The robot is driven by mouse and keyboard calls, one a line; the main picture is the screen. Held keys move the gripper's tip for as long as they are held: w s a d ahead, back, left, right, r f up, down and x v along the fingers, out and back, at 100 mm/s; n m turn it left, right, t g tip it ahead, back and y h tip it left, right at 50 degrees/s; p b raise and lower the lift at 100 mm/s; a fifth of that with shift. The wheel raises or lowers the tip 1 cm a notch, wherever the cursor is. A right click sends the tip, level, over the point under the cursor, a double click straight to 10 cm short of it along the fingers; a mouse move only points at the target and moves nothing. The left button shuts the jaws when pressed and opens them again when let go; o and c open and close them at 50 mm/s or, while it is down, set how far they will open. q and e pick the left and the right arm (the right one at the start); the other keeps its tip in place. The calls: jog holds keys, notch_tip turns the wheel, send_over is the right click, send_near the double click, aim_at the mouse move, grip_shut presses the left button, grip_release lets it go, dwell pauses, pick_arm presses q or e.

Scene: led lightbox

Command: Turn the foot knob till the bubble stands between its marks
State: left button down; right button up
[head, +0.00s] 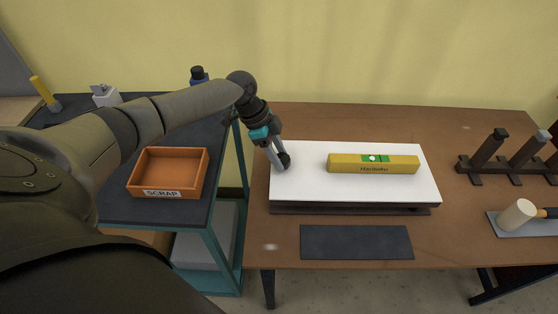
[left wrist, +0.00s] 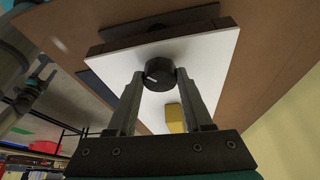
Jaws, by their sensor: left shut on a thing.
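A yellow spirit level (head: 345,165) lies on a white board (head: 310,188) on the brown table. Its green vial (head: 375,158) shows a pale bubble, which looks left of the vial's middle; its exact place against the marks is too small to tell. The black foot knob (left wrist: 159,73) with a white pointer line sits on the white board (left wrist: 215,65), between the fingers of my left gripper (left wrist: 160,78). The left gripper is shut on the knob. In the head view it reaches the board's left end (head: 281,163). The level's yellow end shows in the left wrist view (left wrist: 175,118). My right gripper is not visible.
An orange SCRAP bin (head: 168,193) stands on the dark cart at left. A dark mat (head: 357,242) lies in front of the board. A dark rack (head: 500,165) and a mallet (head: 518,214) on a tray are at right. The table behind the board is clear.

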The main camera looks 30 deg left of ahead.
pick_arm(q)
jog(key=m+b, duration=0.1)
jog(key=m+g+b, duration=0.1)
jog(key=m, duration=0.1)
jog(key=shift+w+r+m+h, duration=0.2)
jog(key=shift+w+m+h, duration=0.1)
jog(key=shift+w, duration=0.05)
jog(key=shift+r+m+g+b, duration=0.15)
jog(key=shift+m+g+b, duration=0.65)
jog(key=shift+m+b, duration=0.5)
jog(key=shift+w+m, duration=0.1)
jog(key=shift+m, duration=0.2)
jog(key=c, duration=0.8)
grip_release()
jog(key=o, duration=0.5)
jog(key=shift+s, duration=0.2)
jog(key=p+v, duration=0.2)
jog(key=v, duration=1.3)
jog(key=shift+d, duration=0.1)
